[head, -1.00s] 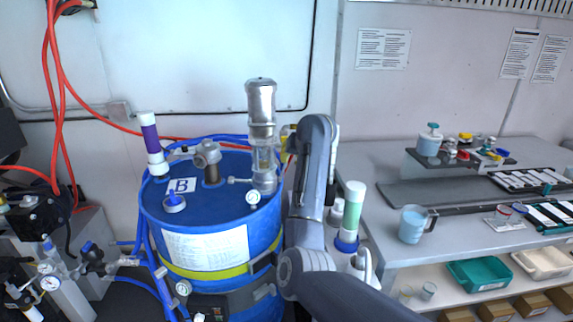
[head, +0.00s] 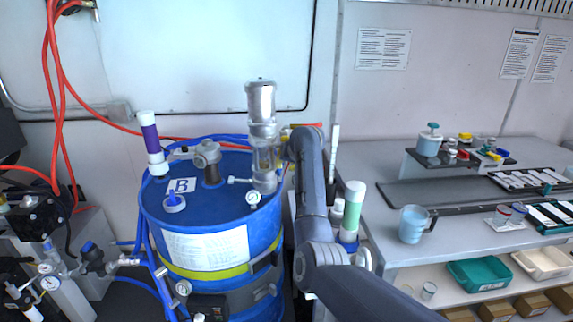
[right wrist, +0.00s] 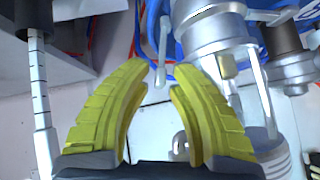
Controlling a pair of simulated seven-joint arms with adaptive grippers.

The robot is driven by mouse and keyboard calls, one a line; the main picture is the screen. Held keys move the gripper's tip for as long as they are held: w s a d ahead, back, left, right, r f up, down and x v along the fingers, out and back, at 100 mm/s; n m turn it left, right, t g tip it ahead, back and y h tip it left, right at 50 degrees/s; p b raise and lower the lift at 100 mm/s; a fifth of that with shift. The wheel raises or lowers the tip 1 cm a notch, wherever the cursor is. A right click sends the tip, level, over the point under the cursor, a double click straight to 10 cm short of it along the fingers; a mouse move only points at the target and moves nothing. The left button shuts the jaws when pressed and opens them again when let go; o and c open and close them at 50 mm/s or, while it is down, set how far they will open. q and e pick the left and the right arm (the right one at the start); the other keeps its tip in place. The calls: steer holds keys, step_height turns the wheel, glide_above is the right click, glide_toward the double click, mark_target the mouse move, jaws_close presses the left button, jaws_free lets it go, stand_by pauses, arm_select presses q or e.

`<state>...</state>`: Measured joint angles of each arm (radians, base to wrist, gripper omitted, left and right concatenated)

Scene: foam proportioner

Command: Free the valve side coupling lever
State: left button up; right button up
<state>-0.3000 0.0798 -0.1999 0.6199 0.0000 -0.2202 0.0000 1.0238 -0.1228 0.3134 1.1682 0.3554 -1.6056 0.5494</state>
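My right arm reaches up beside the blue drum in the head view. Its gripper is largely hidden there, behind the arm and near the clear-and-metal pump (head: 264,150). In the right wrist view my right gripper (right wrist: 161,66) has its two yellow fingers apart. A slim grey lever (right wrist: 163,38) with rounded ends hangs between the fingertips, with gaps visible on both sides. I cannot tell whether it is the valve side coupling lever. A metal fitting (right wrist: 213,30) is just right of it. My left gripper is not in view.
The blue drum (head: 215,212) carries a gauge (head: 253,197) and hoses. A green-and-white cylinder (head: 352,208) stands right of my arm. The grey bench (head: 385,160) is at right, with a jug (head: 413,224). A white striped rod (right wrist: 40,95) is left of the fingers.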

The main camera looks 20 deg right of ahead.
jaws_close()
steer(key=shift+d, duration=0.1)
stand_by(0.3)
steer(key=shift+s+d+f+m+t+y, duration=0.25)
steer(key=shift+d+f+m+t+y, duration=0.15)
steer(key=shift+d+f+m+y, duration=0.45)
steer(key=shift+s+d+f+m+t+y, duration=0.2)
steer(key=shift+d+f+m+t+y, duration=0.35)
steer(key=shift+d+y, duration=0.55)
steer(key=shift+f+g, duration=0.15)
steer(key=shift+g, duration=0.1)
